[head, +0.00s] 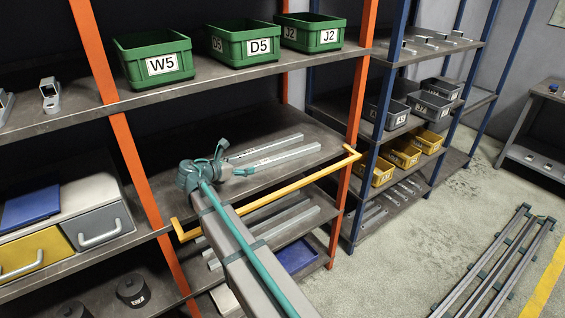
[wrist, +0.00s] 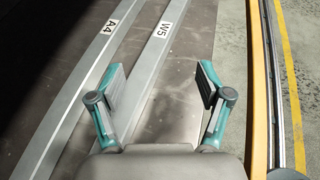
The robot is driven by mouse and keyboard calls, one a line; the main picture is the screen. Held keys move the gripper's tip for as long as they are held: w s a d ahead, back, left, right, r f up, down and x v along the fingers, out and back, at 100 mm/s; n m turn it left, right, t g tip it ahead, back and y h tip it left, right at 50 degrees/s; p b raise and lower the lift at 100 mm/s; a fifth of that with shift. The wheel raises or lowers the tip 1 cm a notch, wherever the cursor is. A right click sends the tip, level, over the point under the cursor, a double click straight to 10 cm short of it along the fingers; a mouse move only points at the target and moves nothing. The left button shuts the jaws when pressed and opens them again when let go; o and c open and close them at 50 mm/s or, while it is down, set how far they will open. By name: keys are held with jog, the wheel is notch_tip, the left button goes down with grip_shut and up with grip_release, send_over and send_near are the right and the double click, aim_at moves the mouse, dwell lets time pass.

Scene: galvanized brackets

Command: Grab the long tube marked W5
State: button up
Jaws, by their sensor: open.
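The long tube marked W5 (wrist: 163,37) is a grey metal bar lying on the shelf. In the wrist view it runs diagonally from the top centre to the lower left, passing by and partly behind my left finger. In the head view it is the nearer of two tubes (head: 285,158), its mark not readable. My gripper (wrist: 160,87) is open and empty, its teal fingers apart over bare shelf, mostly right of the tube. In the head view my gripper (head: 231,161) is at the tubes' left ends. I cannot tell its height above them.
A similar tube marked A4 (wrist: 98,55) lies parallel, left of W5. A yellow rail (head: 270,196) runs along the shelf front. Orange posts (head: 133,160) flank this bay. Green bins (head: 157,64), one also marked W5, stand on the shelf above. More tubes lie below.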

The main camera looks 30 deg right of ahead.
aim_at(263, 161)
jog(key=shift+x, duration=0.9)
jog(key=p+x, duration=0.1)
jog(key=x, duration=0.3)
jog(key=p+x, duration=0.1)
jog(key=x, duration=0.2)
jog(key=p+x, duration=0.1)
jog(key=x, duration=0.1)
jog(key=shift+s+d+r+p, duration=0.15)
jog(key=shift+d+r+p, duration=0.05)
jog(key=shift+r+p, duration=0.15)
jog(key=shift+d+f, duration=0.15)
jog(key=shift+f, duration=0.05)
jog(key=shift+r, duration=0.1)
grip_shut()
